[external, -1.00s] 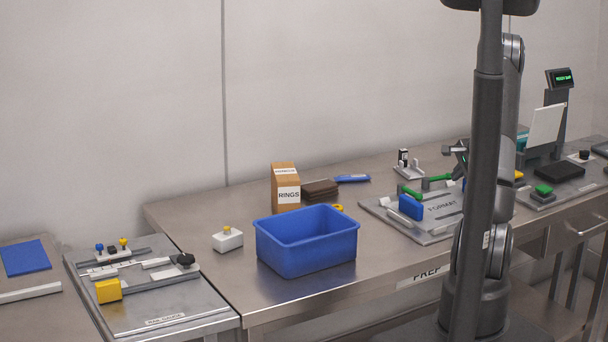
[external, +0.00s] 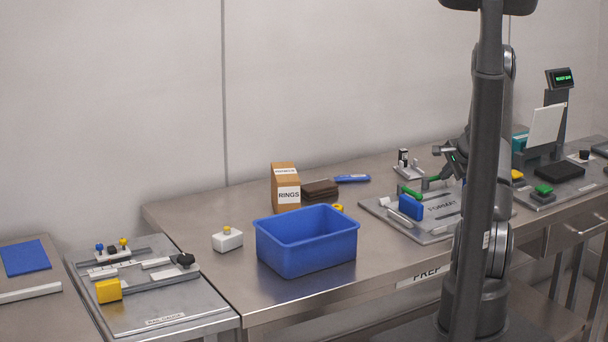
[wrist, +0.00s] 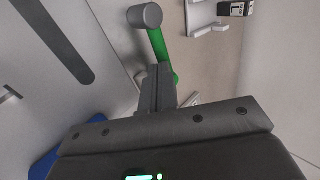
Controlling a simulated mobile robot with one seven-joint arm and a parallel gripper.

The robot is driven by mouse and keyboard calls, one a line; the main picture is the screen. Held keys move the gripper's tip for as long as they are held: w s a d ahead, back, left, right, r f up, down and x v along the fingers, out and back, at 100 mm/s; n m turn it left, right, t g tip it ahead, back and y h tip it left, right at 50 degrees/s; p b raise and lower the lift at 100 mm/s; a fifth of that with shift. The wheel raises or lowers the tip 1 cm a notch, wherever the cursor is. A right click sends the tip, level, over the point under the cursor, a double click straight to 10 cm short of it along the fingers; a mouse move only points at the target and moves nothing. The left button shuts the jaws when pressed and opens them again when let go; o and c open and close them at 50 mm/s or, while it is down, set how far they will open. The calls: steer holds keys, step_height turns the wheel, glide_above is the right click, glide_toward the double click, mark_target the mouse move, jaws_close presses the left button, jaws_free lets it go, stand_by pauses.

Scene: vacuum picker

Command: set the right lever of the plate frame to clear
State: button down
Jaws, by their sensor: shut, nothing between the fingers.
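The plate frame (external: 436,222) is a grey plate marked FORMAT with a blue block (external: 410,207) at its left. Its right lever (external: 432,179) is a green bar, partly hidden by my arm's end. In the wrist view this green lever (wrist: 160,47) ends in a grey knob (wrist: 145,16). My gripper (external: 442,151) is shut and empty, just above the right lever. In the wrist view its fingertips (wrist: 158,72) overlap the lever's side; I cannot tell whether they touch.
A small stand with a black-and-white piece (external: 404,160) stands behind the frame. A blue bin (external: 306,240) is on the bench to the left, beside a rings box (external: 287,187). A display post (external: 558,92) stands at the right. Bench between bin and frame is clear.

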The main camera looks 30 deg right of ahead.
steer(key=shift+w+d, duration=0.1)
steer(key=shift+w, duration=0.15)
steer(key=s, duration=0.2)
steer(key=s+r, duration=0.1)
steer(key=s, duration=0.1)
steer(key=shift+s, duration=0.3)
steer(key=v, duration=0.9)
steer(key=shift+d+r, duration=0.2)
steer(key=shift+r, duration=0.1)
